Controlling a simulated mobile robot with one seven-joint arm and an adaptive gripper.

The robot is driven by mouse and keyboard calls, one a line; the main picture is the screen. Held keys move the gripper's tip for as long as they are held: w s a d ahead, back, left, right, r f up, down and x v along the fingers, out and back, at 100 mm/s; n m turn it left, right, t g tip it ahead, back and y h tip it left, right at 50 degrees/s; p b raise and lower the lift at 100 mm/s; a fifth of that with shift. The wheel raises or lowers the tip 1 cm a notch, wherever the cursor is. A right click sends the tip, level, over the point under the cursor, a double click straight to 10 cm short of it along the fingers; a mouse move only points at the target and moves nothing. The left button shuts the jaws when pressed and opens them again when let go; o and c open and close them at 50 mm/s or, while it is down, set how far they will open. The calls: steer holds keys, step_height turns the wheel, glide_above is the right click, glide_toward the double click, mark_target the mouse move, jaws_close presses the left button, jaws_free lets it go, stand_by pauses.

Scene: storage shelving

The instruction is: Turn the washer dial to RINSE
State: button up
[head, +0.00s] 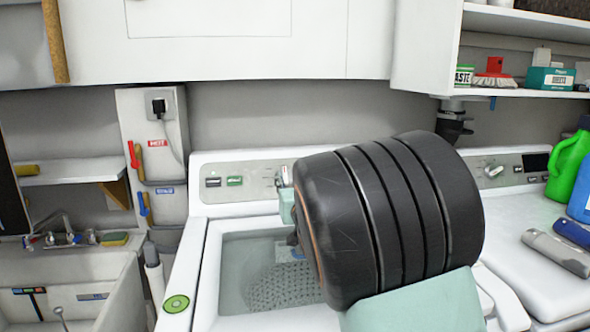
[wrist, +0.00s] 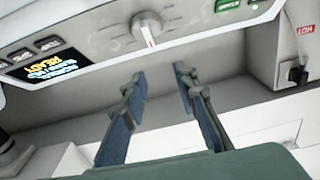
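The washer (head: 212,245) stands below the wall cabinets, with its control panel along the back. Its dial (wrist: 148,32) is a round grey knob with a white pointer bar and a red mark, seen upside down at the top of the wrist view. In the head view only a sliver of the dial shows beside my dark arm, which hides much of the panel. My gripper (wrist: 161,71) is open and empty, its two blue-padded fingers apart. In the wrist view the fingertips lie below the dial, against the grey wall, with a visible gap to it. The RINSE marking is too small to read.
The washer's lit display (wrist: 48,67) and buttons sit beside the dial. A second machine's dial (head: 493,170) is at the right, near green (head: 566,165) and blue bottles. A sink (head: 70,265) is at the left. White cabinets (head: 225,40) hang above the panel.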

mark_target(285, 171)
steer(key=shift+h, duration=0.4)
steer(key=w, duration=0.3)
steer(key=w+a+f, duration=0.1)
steer(key=w, duration=0.3)
steer(key=w+f, duration=0.1)
steer(key=w, duration=0.3)
steer(key=shift+a+f, duration=0.1)
steer(key=shift+a, duration=0.05)
jaws_close()
